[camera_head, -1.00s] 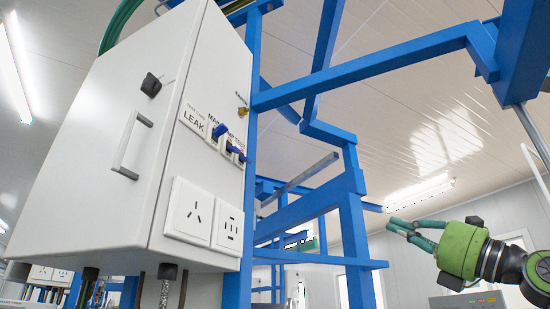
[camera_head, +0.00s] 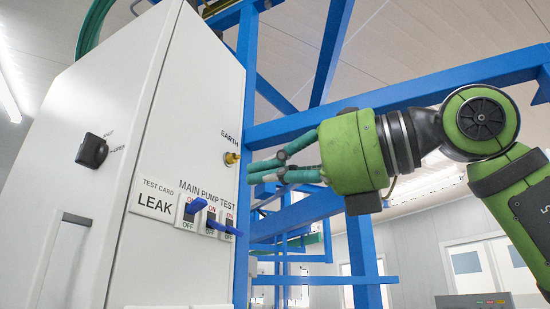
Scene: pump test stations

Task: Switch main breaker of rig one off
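The main breaker (camera_head: 189,213) is at the left of a row of three small switches on the side of a light grey cabinet, under the word MAIN. Its blue lever sticks out, tilted up and to the right. Beside it are the pump breaker (camera_head: 215,228), with a blue lever sticking out lower, and the test breaker (camera_head: 229,226), partly hidden by that lever. My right gripper (camera_head: 253,174) is up and right of the breakers, apart from them. Its teal fingers point left, tips close together, with nothing between them. My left gripper is out of view.
The cabinet (camera_head: 105,210) carries a black rotary knob (camera_head: 92,151), a LEAK test card (camera_head: 157,198) and a brass earth terminal (camera_head: 231,158) close to my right fingers. Blue frame beams (camera_head: 430,90) stand behind and around my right arm.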

